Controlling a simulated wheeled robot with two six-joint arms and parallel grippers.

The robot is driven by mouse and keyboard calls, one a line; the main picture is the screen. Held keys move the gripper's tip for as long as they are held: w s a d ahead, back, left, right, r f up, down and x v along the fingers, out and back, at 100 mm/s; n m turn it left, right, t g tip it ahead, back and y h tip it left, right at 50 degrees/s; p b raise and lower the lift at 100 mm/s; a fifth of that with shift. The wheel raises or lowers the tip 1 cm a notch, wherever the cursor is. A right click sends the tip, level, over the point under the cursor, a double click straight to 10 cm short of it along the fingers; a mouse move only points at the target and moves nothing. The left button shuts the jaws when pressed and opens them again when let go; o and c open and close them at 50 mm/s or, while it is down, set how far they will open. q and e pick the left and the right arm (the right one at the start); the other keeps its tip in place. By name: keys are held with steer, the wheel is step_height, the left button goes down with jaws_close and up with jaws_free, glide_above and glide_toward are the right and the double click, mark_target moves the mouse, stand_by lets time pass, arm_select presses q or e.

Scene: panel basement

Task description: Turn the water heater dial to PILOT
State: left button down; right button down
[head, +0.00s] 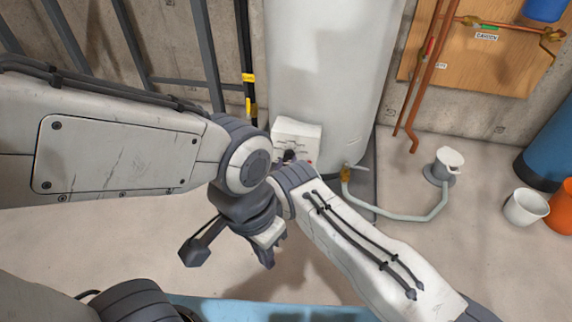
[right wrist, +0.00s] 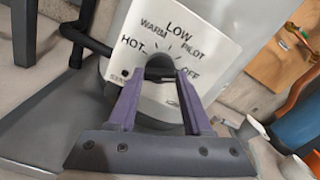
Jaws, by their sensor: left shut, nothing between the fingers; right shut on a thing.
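The white water heater (head: 325,60) stands at the top centre of the head view. Its control box (head: 298,132) is low on the front. The right wrist view shows the box's panel (right wrist: 215,30) with HOT, WARM, LOW, PILOT and OFF in an arc above the dark dial (right wrist: 160,66). My right gripper (right wrist: 158,82) is shut on the dial, one purple finger on each side. Which label the dial points to cannot be told. In the head view, my right gripper (head: 289,157) is mostly hidden by its wrist. My left gripper (head: 268,254) is shut and empty, below and apart from the box.
A brass drain valve (head: 346,174) with a pale hose (head: 400,216) runs to a white fixture (head: 446,165) on the floor. White (head: 525,207) and orange (head: 562,208) buckets and a blue tank (head: 550,145) stand right. Copper pipes (head: 424,70) run along the wooden board (head: 500,60).

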steer(key=n, duration=0.4)
steer(key=shift+n, duration=0.4)
steer(key=shift+s+f, duration=0.1)
stand_by(0.3)
steer(key=shift+c, duration=1.6)
jaws_free()
